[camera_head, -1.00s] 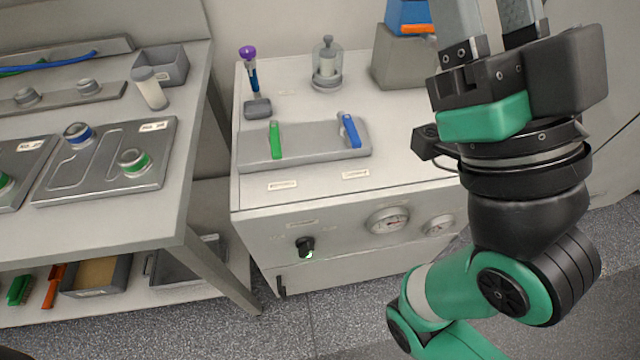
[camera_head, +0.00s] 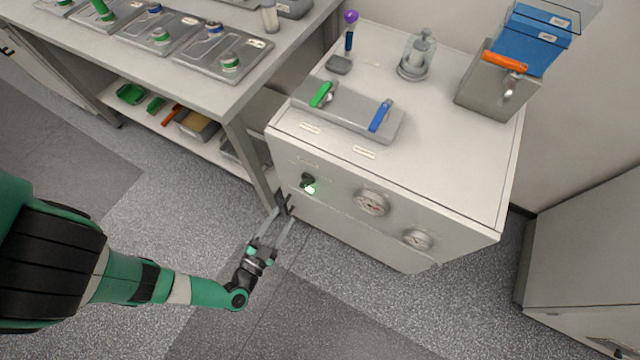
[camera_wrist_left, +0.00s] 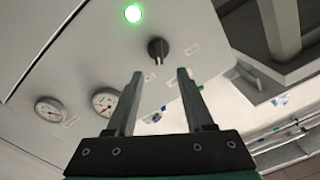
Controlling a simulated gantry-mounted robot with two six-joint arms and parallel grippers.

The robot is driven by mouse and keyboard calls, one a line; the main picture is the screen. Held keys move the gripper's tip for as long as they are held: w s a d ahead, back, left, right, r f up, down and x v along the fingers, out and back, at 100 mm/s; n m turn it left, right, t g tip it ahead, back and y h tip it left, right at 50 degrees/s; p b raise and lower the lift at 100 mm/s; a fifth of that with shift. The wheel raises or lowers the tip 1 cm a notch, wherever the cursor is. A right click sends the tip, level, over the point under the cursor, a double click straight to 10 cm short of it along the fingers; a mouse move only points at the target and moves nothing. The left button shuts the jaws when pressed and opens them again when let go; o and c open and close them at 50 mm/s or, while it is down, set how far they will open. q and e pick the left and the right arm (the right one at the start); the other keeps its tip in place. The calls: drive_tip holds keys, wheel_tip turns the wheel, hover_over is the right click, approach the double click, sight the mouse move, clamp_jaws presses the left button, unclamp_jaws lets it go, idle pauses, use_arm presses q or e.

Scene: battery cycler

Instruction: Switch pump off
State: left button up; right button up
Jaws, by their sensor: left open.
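The black pump knob (camera_head: 308,180) sits on the front panel of the pale cabinet (camera_head: 460,215), with a lit green lamp (camera_head: 311,189) close by it. In the left wrist view the knob (camera_wrist_left: 157,48) shows beyond my fingertips, with a white mark on it, and the lamp (camera_wrist_left: 133,13) glows bright green. My left gripper (camera_head: 284,220) is open and empty, below and in front of the knob, apart from it. In the wrist view the knob lies between and beyond the open fingers (camera_wrist_left: 160,76). My right gripper is out of view.
Two round gauges (camera_head: 371,203) (camera_head: 417,240) sit right of the knob. Green (camera_head: 321,94) and blue (camera_head: 381,115) levers are on top. A workbench (camera_head: 262,85) stands left; the floor before the cabinet is clear.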

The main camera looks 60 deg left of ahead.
sight(304, 186)
use_arm(q)
drive_tip(key=b+x, duration=0.2)
drive_tip(key=x, duration=0.3)
drive_tip(key=b+x, duration=0.3)
drive_tip(key=x, duration=0.3)
drive_tip(key=shift+w+d+r, duration=0.1)
drive_tip(key=shift+w+d, duration=0.15)
drive_tip(key=shift+w+a+r, duration=0.1)
drive_tip(key=shift+w+a, duration=0.05)
drive_tip(key=shift+w, duration=0.05)
clamp_jaws()
